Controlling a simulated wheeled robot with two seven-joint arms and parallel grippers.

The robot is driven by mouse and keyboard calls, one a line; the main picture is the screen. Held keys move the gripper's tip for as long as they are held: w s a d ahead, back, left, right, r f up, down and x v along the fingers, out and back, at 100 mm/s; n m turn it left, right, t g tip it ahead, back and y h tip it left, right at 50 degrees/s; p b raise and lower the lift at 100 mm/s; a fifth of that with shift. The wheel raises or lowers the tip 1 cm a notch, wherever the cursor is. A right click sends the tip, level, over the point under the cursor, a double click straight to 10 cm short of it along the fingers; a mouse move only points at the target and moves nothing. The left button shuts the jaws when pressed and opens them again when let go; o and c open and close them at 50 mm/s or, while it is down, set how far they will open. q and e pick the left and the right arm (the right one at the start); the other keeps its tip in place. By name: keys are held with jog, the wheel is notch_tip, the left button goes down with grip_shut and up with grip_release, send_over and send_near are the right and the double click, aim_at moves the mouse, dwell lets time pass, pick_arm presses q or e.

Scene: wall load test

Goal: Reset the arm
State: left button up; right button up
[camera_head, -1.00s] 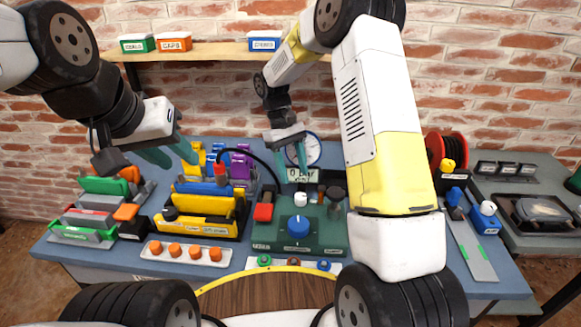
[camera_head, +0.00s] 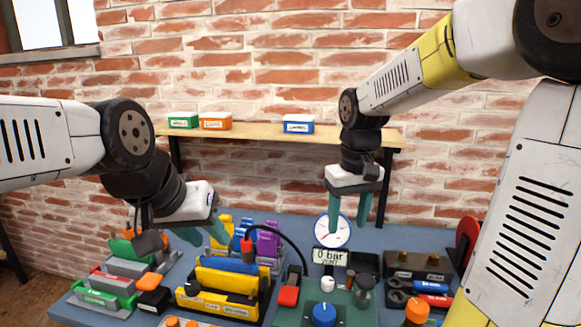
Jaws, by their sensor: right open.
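My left gripper (camera_head: 206,239) hangs over the left part of the blue bench, its two teal fingers apart with nothing seen between them. It is above and between the green and red holders and the yellow holder. My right gripper (camera_head: 347,229) points down with its teal fingers apart and empty. It is in front of the brick wall, and its left finger overlaps the round gauge (camera_head: 326,232) in the picture. I cannot tell how far it is from the gauge.
The bench (camera_head: 290,224) carries a yellow holder (camera_head: 215,307), a box with a blue knob (camera_head: 324,314), a red-tipped black hose (camera_head: 247,245) and a tool rack (camera_head: 418,265). A wooden shelf (camera_head: 350,138) holds green, orange and blue bins. Wall space above the shelf is clear.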

jog(key=s+r+m+t+y, duration=0.1)
jog(key=s+r+t, duration=0.1)
jog(key=s, duration=0.4)
jog(key=s+d+r+m+t+y, duration=0.1)
jog(key=s+r+t, duration=0.1)
jog(key=s, duration=0.4)
jog(key=shift+s+d+r+m+t, duration=0.2)
jog(key=shift+d+m+t, duration=0.15)
jog(key=shift+t, duration=0.25)
dwell(1.4)
